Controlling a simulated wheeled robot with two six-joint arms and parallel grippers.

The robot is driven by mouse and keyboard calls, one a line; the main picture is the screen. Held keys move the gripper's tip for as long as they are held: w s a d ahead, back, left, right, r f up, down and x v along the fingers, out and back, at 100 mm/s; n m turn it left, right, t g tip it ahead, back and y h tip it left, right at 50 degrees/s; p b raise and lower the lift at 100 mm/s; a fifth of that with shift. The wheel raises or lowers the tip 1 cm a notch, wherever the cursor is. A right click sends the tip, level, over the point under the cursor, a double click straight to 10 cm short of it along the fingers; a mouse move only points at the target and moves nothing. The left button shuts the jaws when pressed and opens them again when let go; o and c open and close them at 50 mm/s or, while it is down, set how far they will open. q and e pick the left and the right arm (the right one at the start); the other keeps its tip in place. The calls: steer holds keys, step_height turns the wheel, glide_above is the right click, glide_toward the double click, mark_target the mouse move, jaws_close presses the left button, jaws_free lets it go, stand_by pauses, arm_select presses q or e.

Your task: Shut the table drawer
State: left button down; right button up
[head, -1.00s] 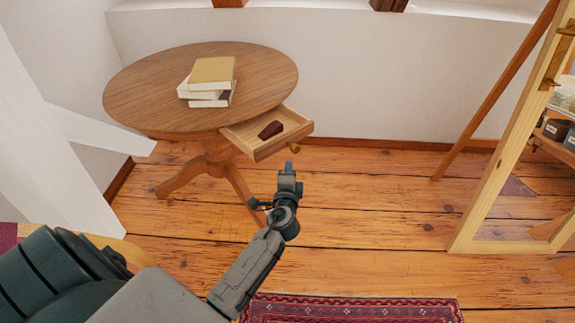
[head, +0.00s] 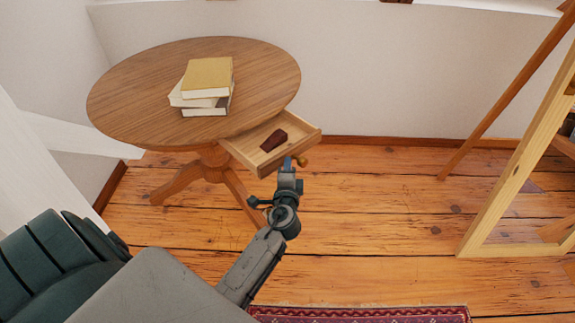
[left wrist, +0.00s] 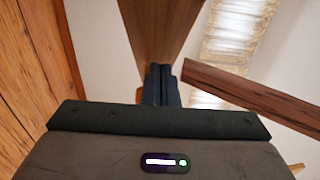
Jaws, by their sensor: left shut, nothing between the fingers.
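The round wooden table (head: 130,95) stands at the upper left of the head view. Its drawer (head: 252,160) is pulled out toward the lower right, with a dark red-brown object (head: 274,140) lying inside. The drawer's round wooden knob (head: 304,161) is on its front. My left gripper (head: 288,162) is shut and empty, just in front of the drawer front and close by the knob; I cannot tell whether it touches. In the left wrist view the shut fingers (left wrist: 161,84) point at a brown wooden surface. My right gripper is not in view.
A stack of books (head: 207,80) lies on the tabletop. A patterned red rug (head: 360,314) is at the bottom edge. A light wooden frame (head: 520,160) stands at the right. The plank floor (head: 380,210) between is clear.

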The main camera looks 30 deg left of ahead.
mark_target(245, 139)
arm_select(q)
steer(key=shift+a, duration=0.1)
steer(key=a, duration=0.3)
steer(key=w+a+b, duration=0.1)
steer(key=a, duration=0.3)
steer(key=w+a, duration=0.1)
steer(key=a, duration=0.2)
steer(key=shift+w+a, duration=0.15)
steer(key=shift+w, duration=0.05)
steer(key=a, duration=0.3)
steer(key=w+a+b, duration=0.1)
steer(key=a, duration=0.2)
steer(key=w+a+b, duration=0.1)
steer(key=a, duration=0.1)
steer(key=shift+a, duration=0.4)
steer(key=shift+w+a+b, duration=0.25)
steer(key=shift+a+b, duration=0.1)
steer(key=shift+a, duration=0.25)
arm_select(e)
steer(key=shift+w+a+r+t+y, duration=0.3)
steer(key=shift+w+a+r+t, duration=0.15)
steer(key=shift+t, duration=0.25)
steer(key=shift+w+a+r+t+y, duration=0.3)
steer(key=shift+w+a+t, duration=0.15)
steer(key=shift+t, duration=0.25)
arm_select(q)
steer(key=shift+d, duration=0.1)
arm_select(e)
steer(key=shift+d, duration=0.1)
